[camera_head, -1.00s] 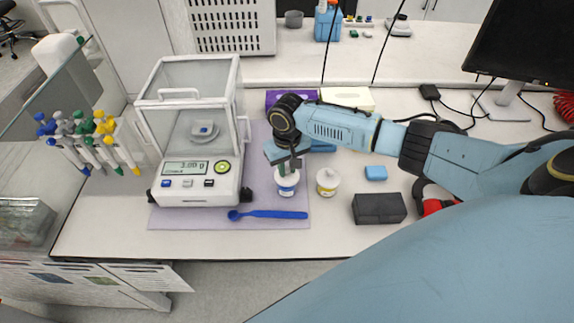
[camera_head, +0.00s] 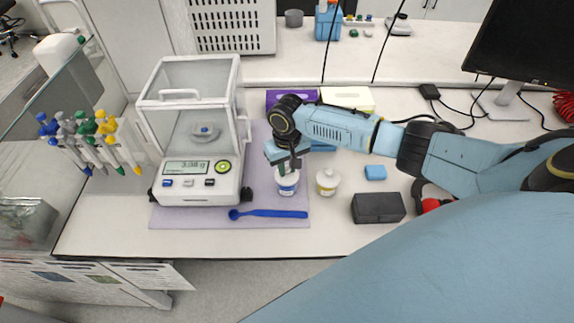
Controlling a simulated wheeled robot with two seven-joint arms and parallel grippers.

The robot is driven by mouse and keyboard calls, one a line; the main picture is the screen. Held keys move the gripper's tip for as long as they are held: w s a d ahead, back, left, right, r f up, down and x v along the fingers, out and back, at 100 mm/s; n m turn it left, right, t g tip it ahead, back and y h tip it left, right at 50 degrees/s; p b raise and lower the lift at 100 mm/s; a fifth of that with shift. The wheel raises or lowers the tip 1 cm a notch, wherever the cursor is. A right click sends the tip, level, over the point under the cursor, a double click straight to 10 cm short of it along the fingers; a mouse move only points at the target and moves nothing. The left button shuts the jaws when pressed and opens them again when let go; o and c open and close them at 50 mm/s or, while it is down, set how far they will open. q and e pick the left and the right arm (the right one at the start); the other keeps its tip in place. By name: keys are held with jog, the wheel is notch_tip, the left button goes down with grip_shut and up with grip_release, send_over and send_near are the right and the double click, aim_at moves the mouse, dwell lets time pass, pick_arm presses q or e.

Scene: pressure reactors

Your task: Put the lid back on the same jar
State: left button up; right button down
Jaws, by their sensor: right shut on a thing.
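A white jar with a blue label (camera_head: 287,188) stands on the lilac mat (camera_head: 190,219), right of the balance. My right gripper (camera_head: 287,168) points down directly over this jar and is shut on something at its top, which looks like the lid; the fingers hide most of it. I cannot tell whether the lid sits on the rim. My left gripper does not show.
A balance (camera_head: 196,140) with a glass case stands left of the jars. A blue spoon (camera_head: 268,213) lies in front. A black block (camera_head: 379,208) and a small blue block (camera_head: 375,172) lie to the right. Pipettes (camera_head: 90,140) hang at far left.

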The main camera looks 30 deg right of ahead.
jog(key=c, duration=1.2)
grip_release()
jog(key=shift+o, duration=0.2)
jog(key=o, duration=0.4)
notch_tip(320, 180, up, 3)
jog(key=p, duration=0.3)
jog(key=shift+f, duration=0.2)
jog(key=shift+r+p, duration=0.55)
jog(key=shift+r, duration=1.65)
